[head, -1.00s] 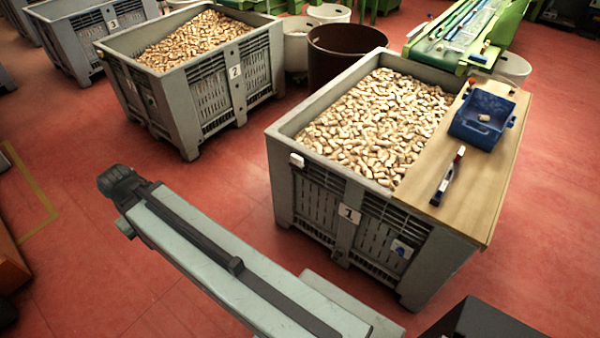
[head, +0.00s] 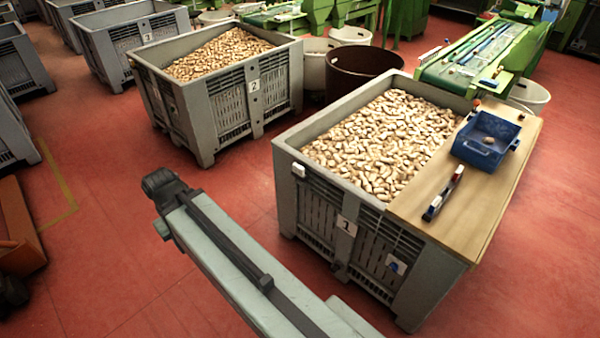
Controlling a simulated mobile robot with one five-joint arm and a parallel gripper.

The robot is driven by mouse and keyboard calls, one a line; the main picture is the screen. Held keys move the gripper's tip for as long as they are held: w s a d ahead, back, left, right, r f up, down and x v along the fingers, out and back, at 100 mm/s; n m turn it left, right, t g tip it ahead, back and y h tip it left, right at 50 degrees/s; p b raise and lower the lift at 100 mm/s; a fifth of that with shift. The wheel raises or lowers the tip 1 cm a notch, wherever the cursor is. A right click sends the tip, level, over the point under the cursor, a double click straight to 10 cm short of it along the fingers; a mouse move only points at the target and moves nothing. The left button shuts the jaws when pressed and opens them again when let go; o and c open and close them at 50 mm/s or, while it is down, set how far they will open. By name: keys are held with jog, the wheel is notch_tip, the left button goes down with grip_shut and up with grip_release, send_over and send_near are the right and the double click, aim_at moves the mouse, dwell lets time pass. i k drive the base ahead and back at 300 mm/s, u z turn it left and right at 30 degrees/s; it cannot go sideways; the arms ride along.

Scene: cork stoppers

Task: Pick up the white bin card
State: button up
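A white card with a blue mark (head: 395,264) is low on the front side of the near grey bin (head: 420,262), right of its white "1" label (head: 347,225). A small white piece (head: 298,170) sits at the bin's left front corner. I cannot tell for sure which of these is the bin card. My arm reaches in from the bottom edge, left of the near bin and apart from the card. No gripper fingers show.
Corks (head: 385,140) fill the near bin. A wooden board (head: 468,205) across its right side carries a blue tray (head: 486,139) and a marker-like tool (head: 443,193). Bin 2 (head: 222,108) and a brown tub (head: 352,75) stand behind.

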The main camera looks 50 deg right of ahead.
aim_at(299, 170)
jog(key=z, duration=0.05)
jog(key=i, duration=0.9)
jog(key=u, duration=0.1)
